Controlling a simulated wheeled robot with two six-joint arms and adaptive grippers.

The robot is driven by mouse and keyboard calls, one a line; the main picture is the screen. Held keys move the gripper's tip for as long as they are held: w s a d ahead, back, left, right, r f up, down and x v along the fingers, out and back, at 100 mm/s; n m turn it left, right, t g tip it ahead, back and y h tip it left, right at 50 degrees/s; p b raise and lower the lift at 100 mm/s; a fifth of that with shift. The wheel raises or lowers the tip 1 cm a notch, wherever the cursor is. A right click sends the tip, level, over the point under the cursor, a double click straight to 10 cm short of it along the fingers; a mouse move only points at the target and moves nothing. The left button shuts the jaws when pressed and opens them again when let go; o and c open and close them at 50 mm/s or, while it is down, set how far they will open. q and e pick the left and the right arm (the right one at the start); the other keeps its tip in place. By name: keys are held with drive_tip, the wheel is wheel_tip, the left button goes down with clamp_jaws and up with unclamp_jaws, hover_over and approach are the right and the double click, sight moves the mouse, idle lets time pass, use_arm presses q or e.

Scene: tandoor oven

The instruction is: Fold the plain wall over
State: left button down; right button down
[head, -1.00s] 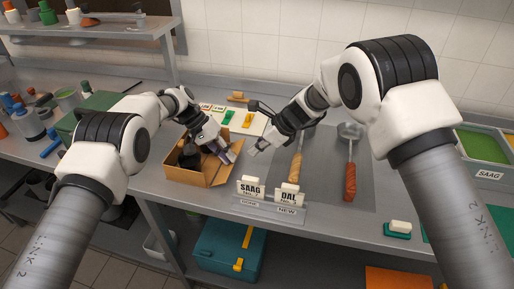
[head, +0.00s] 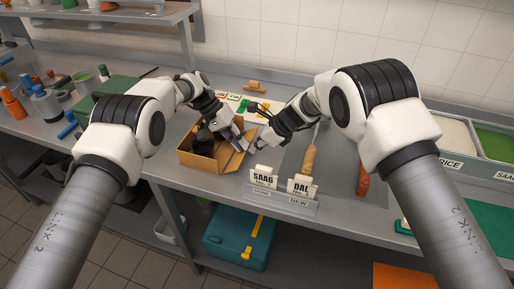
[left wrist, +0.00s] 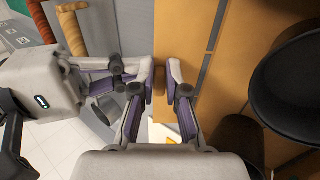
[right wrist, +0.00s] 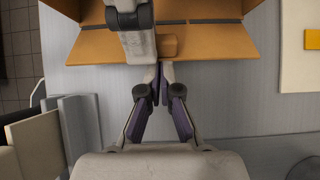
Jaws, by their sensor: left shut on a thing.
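The open cardboard box (head: 212,164) stands on the counter. One of its walls (right wrist: 215,45), with a dark crease line, faces my right gripper in the right wrist view. My left gripper (head: 238,138) reaches over the box and is shut on a wall there; it also shows in the left wrist view (left wrist: 162,78), with the cardboard (left wrist: 222,70) beside the fingers. My right gripper (head: 246,148) has its fingertips together just at the outer edge of that wall (right wrist: 161,68). Whether they touch it, I cannot tell. Dark round things sit inside the box (left wrist: 290,90).
A wooden-handled tool (head: 309,160) lies to the right. A white board (right wrist: 300,50) lies behind. Bottles (head: 45,104) crowd the left. Counter between box and cards is clear.

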use_arm(q)
drive_tip(key=c, duration=1.2)
unclamp_jaws()
drive_tip(key=shift+s+d+f, duration=0.2)
drive_tip(key=shift+d+f, duration=0.05)
drive_tip(key=shift+f, duration=0.05)
use_arm(e)
drive_tip(key=shift+w+a+r, duration=0.1)
drive_tip(key=shift+a+r, duration=0.1)
drive_tip(key=shift+r, duration=0.25)
use_arm(q)
drive_tip(key=shift+o, duration=0.2)
drive_tip(key=shift+w+a+r, duration=0.1)
drive_tip(key=shift+r, duration=0.05)
use_arm(e)
drive_tip(key=shift+f, duration=0.15)
